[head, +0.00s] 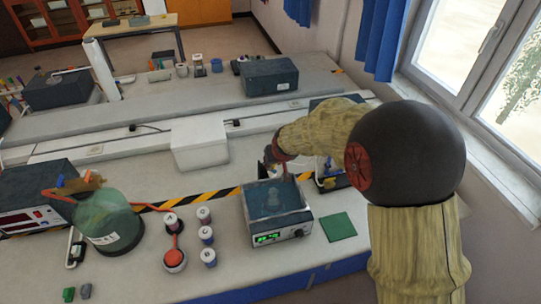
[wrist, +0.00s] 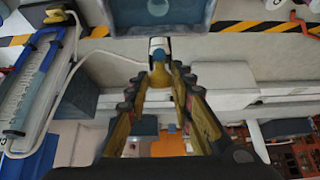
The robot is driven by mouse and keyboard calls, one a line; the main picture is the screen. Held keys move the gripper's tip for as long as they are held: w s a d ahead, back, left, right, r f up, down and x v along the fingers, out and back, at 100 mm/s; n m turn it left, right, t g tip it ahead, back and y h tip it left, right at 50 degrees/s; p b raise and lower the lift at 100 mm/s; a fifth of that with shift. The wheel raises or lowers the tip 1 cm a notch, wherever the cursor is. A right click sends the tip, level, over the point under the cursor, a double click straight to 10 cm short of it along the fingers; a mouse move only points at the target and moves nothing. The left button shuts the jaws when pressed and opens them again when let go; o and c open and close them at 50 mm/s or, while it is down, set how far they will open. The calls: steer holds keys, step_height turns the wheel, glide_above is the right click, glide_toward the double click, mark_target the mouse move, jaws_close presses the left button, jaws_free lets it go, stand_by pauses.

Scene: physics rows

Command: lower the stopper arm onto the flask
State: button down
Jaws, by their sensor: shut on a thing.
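My gripper (wrist: 159,76) is seen in the wrist view with its yellow fingers closed around a small piece with a white and blue end (wrist: 158,47), which I take for the stopper arm. In the head view my gripper (head: 272,155) is just behind the grey heated bath (head: 262,236), and my arm hides most of what it holds.
Left of the bath stand several small capped jars (head: 206,235) and a large green glass vessel (head: 112,228). A green pad (head: 338,226) lies to its right. A white box (head: 200,143) is behind. A blue-framed instrument with a cable (wrist: 30,90) is at left in the wrist view.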

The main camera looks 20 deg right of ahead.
steer(key=s+f+t+b, duration=0.4)
steer(key=s+f+b, duration=0.3)
steer(key=f+b, duration=0.6)
steer(key=shift+f+t+b, duration=0.15)
steer(key=shift+t+b, duration=0.15)
steer(key=shift+b, duration=4.3)
steer(key=shift+s+f, duration=0.1)
steer(key=shift+s, duration=0.05)
steer(key=c, duration=2)
jaws_free()
steer(key=shift+o, duration=2.2)
steer(key=shift+w+r, duration=0.25)
steer(key=shift+r, duration=0.1)
steer(key=shift+r, duration=0.1)
